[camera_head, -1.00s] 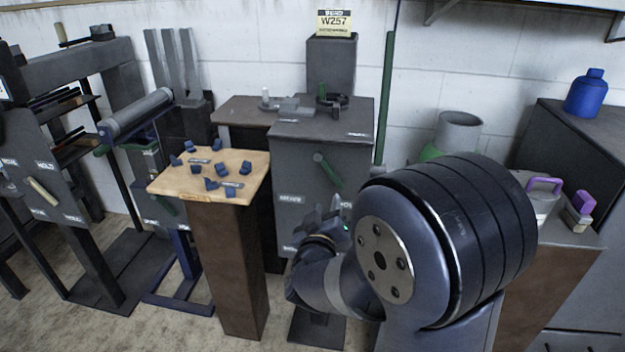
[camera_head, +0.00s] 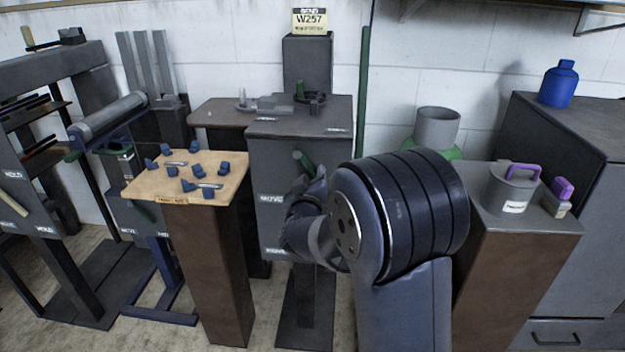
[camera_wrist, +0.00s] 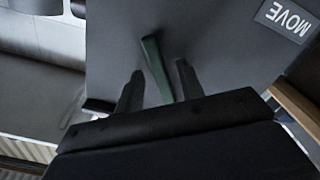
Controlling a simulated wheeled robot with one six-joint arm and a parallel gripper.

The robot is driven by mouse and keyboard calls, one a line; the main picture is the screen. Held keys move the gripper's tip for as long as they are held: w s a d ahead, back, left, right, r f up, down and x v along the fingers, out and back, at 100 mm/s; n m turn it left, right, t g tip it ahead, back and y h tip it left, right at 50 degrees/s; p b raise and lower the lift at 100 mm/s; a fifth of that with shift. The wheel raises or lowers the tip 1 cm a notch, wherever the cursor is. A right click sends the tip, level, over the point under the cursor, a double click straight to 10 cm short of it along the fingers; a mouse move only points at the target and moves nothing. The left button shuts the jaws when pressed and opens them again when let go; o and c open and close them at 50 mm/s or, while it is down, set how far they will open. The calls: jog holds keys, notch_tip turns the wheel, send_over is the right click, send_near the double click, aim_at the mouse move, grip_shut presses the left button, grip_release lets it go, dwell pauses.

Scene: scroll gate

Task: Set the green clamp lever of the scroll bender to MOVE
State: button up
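The scroll bender (camera_head: 262,150) is a dark grey cabinet under a yellow W257 sign. Its green clamp lever (camera_head: 303,160) slants down to the right on the front face, its lower end hidden behind my gripper (camera_head: 316,182). A MOVE label (camera_head: 271,198) is on the face, left of and below the lever. In the wrist view, the lever (camera_wrist: 154,62) runs between the two spread fingers of my gripper (camera_wrist: 160,70), with a gap visible on each side. There the MOVE label (camera_wrist: 286,18) appears upside down at the upper right.
A wooden-topped stand (camera_head: 225,185) with several blue pieces is close on the left of the bender. On the right, a brown cabinet (camera_head: 490,260) carries a grey can (camera_head: 512,188) with a purple handle. A green upright pole (camera_head: 363,95) stands behind the bender.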

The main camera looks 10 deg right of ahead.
jog(key=shift+c, duration=0.4)
grip_shut()
jog(key=shift+a+f, duration=0.1)
jog(key=m, duration=0.1)
jog(key=a+m+b, duration=0.1)
jog(key=f+m, duration=0.1)
jog(key=shift+w+a+m, duration=0.3)
jog(key=m, duration=0.1)
jog(key=a+m+b, duration=0.1)
jog(key=shift+w+a+f+m, duration=0.1)
jog(key=shift+w+a+m, duration=0.15)
jog(key=shift+m, duration=0.05)
jog(key=a+m, duration=0.1)
jog(key=m, duration=0.1)
jog(key=a+m+b, duration=0.1)
jog(key=m, duration=0.1)
jog(key=shift+w+a+r, duration=0.2)
jog(key=shift+w, duration=0.15)
jog(key=shift+w+a+r+m, duration=0.15)
jog(key=shift+a+r+m, duration=0.2)
jog(key=shift+m, duration=0.6)
jog(key=shift+w+a+r+m, duration=0.15)
jog(key=shift+a+m, duration=0.3)
jog(key=shift+m, duration=0.5)
